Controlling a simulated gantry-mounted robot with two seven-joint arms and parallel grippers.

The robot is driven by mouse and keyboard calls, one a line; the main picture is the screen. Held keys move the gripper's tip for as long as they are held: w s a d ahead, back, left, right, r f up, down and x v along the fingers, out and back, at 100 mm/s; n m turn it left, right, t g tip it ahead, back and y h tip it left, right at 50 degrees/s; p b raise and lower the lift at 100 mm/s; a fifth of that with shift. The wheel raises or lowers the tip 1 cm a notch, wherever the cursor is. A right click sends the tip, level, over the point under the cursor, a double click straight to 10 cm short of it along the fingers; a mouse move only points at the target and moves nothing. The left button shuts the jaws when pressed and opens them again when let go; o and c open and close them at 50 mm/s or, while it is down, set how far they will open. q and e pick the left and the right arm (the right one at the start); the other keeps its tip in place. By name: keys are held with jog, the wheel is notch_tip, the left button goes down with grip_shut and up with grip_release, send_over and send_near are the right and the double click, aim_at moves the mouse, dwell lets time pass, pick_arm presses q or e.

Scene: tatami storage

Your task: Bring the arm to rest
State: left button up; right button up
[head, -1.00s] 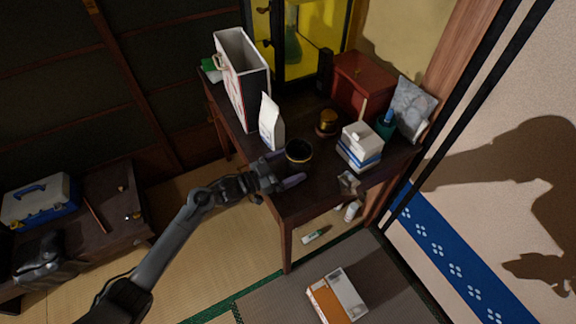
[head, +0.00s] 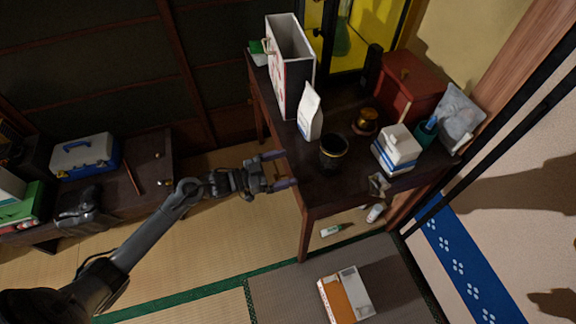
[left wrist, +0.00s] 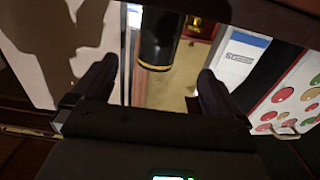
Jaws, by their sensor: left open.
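My left gripper (head: 276,171) is open and empty at the near left edge of the dark wooden table (head: 318,192). A black cup with a gold band (head: 333,152) stands upright on the table, to the right of the gripper and apart from it. In the left wrist view the two fingers (left wrist: 150,84) are spread, and the black cup (left wrist: 160,40) shows beyond them, between the fingers. My right gripper is not in view.
On the table stand a white bag (head: 310,112), a tall white box (head: 291,70), a red box (head: 412,88) and a white-blue box (head: 396,150). A low dark table (head: 148,180) with a toolbox (head: 84,157) is at left. Tatami (head: 215,235) lies open between.

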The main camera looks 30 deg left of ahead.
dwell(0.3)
pick_arm(q)
jog(key=s+d+f, duration=0.2)
jog(key=s, duration=0.1)
jog(key=s+d+f+n, duration=0.1)
jog(key=s+d+f, duration=0.1)
jog(key=s+d, duration=0.1)
jog(key=s+d+f+n, duration=0.1)
jog(key=s+d+f, duration=0.1)
jog(key=d, duration=0.1)
jog(key=shift+s+f, duration=0.15)
jog(key=shift+s, duration=0.25)
jog(key=s+a+n+g+y, duration=0.2)
jog(key=s+n+g+y, duration=0.2)
jog(key=s+g+y, duration=1.05)
jog(key=s+r+t+h+p, duration=0.3)
jog(key=r+t+p, duration=0.1)
jog(key=r+p, duration=2.7)
jog(key=shift+s+r, duration=0.15)
jog(key=shift+r, duration=0.45)
